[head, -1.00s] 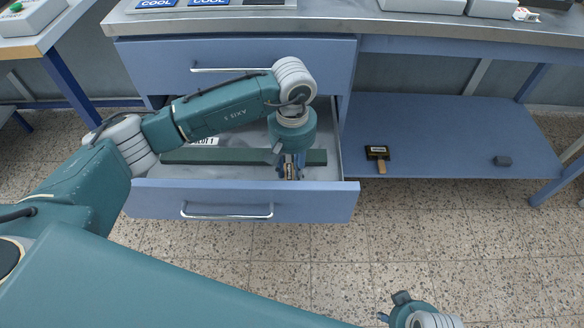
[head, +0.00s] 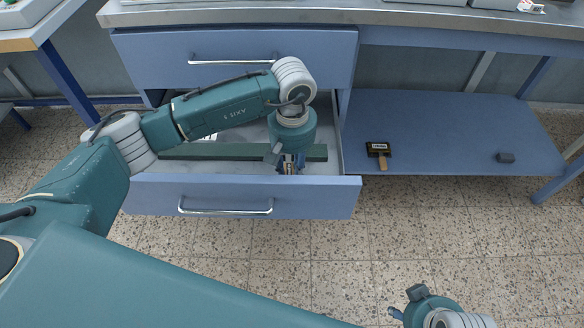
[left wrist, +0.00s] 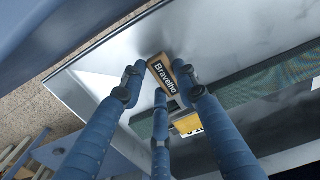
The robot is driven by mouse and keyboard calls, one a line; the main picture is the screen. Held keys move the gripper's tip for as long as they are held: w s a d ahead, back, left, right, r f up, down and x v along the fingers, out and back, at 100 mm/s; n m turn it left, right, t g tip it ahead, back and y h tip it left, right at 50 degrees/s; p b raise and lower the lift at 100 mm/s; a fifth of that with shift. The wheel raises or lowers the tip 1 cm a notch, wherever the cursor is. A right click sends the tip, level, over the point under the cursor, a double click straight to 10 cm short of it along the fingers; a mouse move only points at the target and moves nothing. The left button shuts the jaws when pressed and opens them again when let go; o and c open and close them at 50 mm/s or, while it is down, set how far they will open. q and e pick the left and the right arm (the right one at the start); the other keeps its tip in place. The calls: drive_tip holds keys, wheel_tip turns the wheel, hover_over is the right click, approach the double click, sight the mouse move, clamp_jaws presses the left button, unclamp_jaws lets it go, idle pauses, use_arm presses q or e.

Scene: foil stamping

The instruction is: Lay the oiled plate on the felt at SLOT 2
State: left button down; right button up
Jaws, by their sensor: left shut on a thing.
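My left gripper (head: 290,164) points down into the open drawer (head: 330,198), at its right part, in front of the green divider bar (head: 190,151). In the left wrist view its fingers are closed on a small brass-edged plate (left wrist: 162,76) with a dark face reading "Bravelho". The plate is over the pale drawer floor (left wrist: 98,62); I cannot tell whether it touches it. A yellow piece with dark marks (left wrist: 187,125) is partly hidden behind a finger. No SLOT 2 label is readable. My right gripper (head: 408,303) is at the bottom right, its jaws unclear.
A white label (head: 209,137) behind the divider is mostly covered by my left arm. A brush-like tool (head: 379,152) and a small dark block (head: 506,157) lie on the lower blue shelf (head: 445,125). The drawer's front wall and right side are close to my left gripper.

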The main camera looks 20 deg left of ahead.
idle(0.4)
use_arm(q)
drive_tip(key=c, duration=1.3)
unclamp_jaws()
drive_tip(key=shift+o, duration=0.4)
drive_tip(key=shift+f, duration=0.1)
wheel_tip(320, 180, up, 12)
